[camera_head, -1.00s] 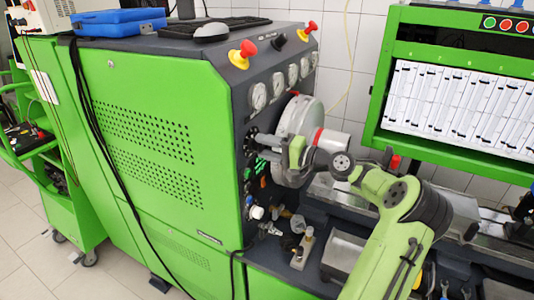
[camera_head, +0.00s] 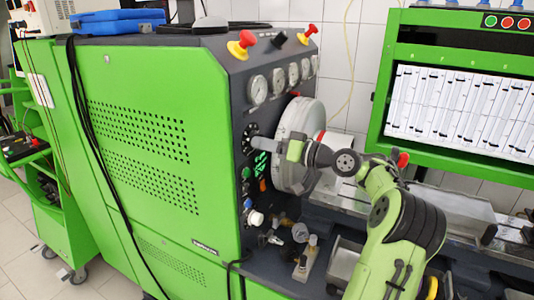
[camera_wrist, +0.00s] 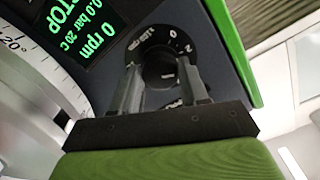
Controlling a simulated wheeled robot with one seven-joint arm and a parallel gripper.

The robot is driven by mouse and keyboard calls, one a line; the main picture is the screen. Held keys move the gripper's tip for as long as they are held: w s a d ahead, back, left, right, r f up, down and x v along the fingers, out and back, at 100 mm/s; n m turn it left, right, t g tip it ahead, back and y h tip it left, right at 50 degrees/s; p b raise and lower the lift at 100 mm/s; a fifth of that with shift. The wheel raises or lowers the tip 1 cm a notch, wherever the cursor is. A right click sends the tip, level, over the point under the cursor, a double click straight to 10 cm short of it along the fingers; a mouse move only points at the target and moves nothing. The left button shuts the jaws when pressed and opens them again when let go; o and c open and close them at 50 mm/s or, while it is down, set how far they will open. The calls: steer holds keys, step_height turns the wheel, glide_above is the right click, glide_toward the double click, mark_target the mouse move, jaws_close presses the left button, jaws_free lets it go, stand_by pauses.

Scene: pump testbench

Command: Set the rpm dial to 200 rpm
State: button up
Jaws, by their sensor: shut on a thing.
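The rpm dial is a round black dial (camera_wrist: 180,38) with white marks, including 0 and 2, and a black knob (camera_wrist: 159,70) at its middle in the wrist view. In the head view the dial (camera_head: 251,130) is on the dark front panel, partly hidden by my gripper. My gripper (camera_wrist: 160,82) has one finger on each side of the knob and is shut on it. In the head view my gripper (camera_head: 264,144) reaches the panel from the right. A display (camera_wrist: 95,30) with green text reads 0 rpm, 0.0 bar, 20 C and STOP.
Several gauges (camera_head: 258,90) and red knobs (camera_head: 247,38) sit above the dial. A large round grey disc (camera_head: 300,120) stands close beside my gripper. Coloured buttons (camera_head: 246,188) and a white knob (camera_head: 255,218) are below. Fittings (camera_head: 300,232) stand on the ledge.

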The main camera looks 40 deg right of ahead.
steer(key=shift+f+n+b, duration=0.2)
steer(key=shift+n+b, duration=0.7)
steer(key=shift+n, duration=0.6)
steer(key=o, duration=1.1)
steer(key=shift+r, duration=0.15)
steer(key=shift+c, duration=0.2)
steer(key=shift+s+d, duration=0.1)
steer(key=p+v, duration=0.2)
steer(key=v, duration=1.3)
steer(key=shift+s, duration=0.25)
